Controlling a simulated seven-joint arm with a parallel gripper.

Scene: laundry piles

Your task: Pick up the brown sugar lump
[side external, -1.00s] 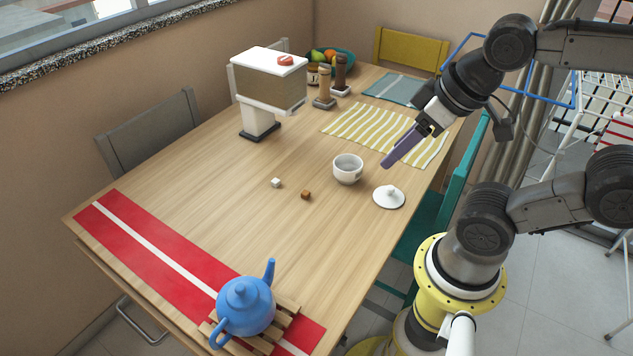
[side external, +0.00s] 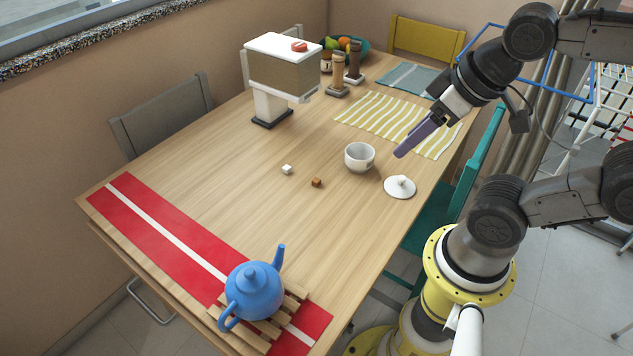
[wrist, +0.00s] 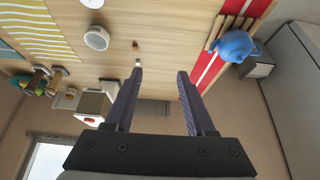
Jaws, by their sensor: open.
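The brown sugar lump (side external: 317,182) is a small brown cube on the bare wood in the middle of the table. It also shows in the wrist view (wrist: 135,44), beyond and slightly left of my fingertips. A white sugar lump (side external: 287,169) lies to its left, apart from it. My gripper (side external: 400,153) hangs above the table's right side, right of the white bowl (side external: 359,157) and well away from the brown lump. In the wrist view my two purple fingers (wrist: 160,72) are spread apart with nothing between them.
The white lid (side external: 400,187) lies right of the bowl. A blue teapot (side external: 253,291) stands on a wooden trivet on the red runner at the front. A white-and-tan dispenser (side external: 285,72) stands at the back left. The wood around both lumps is clear.

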